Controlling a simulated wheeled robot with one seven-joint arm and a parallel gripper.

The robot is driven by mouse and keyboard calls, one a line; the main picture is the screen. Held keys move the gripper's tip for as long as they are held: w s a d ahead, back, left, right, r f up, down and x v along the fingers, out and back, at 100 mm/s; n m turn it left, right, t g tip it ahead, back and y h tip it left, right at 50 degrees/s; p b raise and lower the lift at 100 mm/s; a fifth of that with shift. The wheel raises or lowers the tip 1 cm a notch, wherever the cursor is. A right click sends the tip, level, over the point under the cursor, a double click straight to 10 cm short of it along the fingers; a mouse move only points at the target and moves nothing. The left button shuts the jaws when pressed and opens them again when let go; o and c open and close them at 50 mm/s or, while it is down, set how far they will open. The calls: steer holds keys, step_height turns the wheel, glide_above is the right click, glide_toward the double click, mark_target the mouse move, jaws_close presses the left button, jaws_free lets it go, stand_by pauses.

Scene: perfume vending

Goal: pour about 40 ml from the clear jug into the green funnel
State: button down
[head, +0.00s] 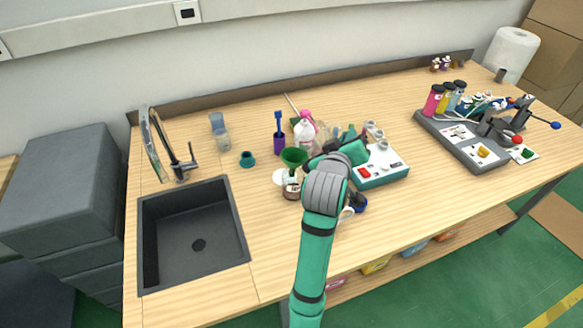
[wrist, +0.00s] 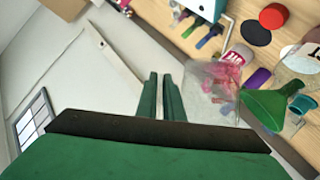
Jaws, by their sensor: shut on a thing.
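The green funnel (head: 293,156) stands upright over a small jar (head: 291,190) in the middle of the table. In the wrist view the funnel (wrist: 266,108) lies to the right of my fingers. My gripper (head: 318,161) is just right of the funnel, close to it. In the wrist view my gripper (wrist: 160,90) has its two fingers close together. The clear jug (wrist: 213,76) shows faintly beside the fingertips, held by my gripper. It is see-through, so its tilt and liquid level are hard to tell. In the head view my arm and clutter mostly hide it.
A white bottle (head: 304,134) and a purple cup (head: 279,143) stand behind the funnel. A teal cup (head: 247,159) is to its left, a teal-and-white device (head: 381,165) to the right. The sink (head: 195,238) is at the left; the table between sink and funnel is clear.

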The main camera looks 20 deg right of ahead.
steer(key=shift+d, duration=0.15)
stand_by(0.3)
steer(key=shift+s+d+f+m+y, duration=0.2)
steer(key=shift+f+m+y, duration=0.1)
steer(key=shift+m, duration=0.2)
steer(key=d+f+m+y+b, duration=0.1)
steer(key=d+f+m+b, duration=0.1)
steer(key=f, duration=0.4)
steer(key=s+d+f+m+y+b, duration=0.1)
steer(key=d+f+m+y+b, duration=0.1)
steer(key=f, duration=0.5)
steer(key=shift+s+m+t+b, duration=0.25)
steer(key=shift+m+t+b, duration=0.15)
steer(key=shift+m, duration=0.1)
steer(key=shift+r, duration=0.1)
stand_by(1.0)
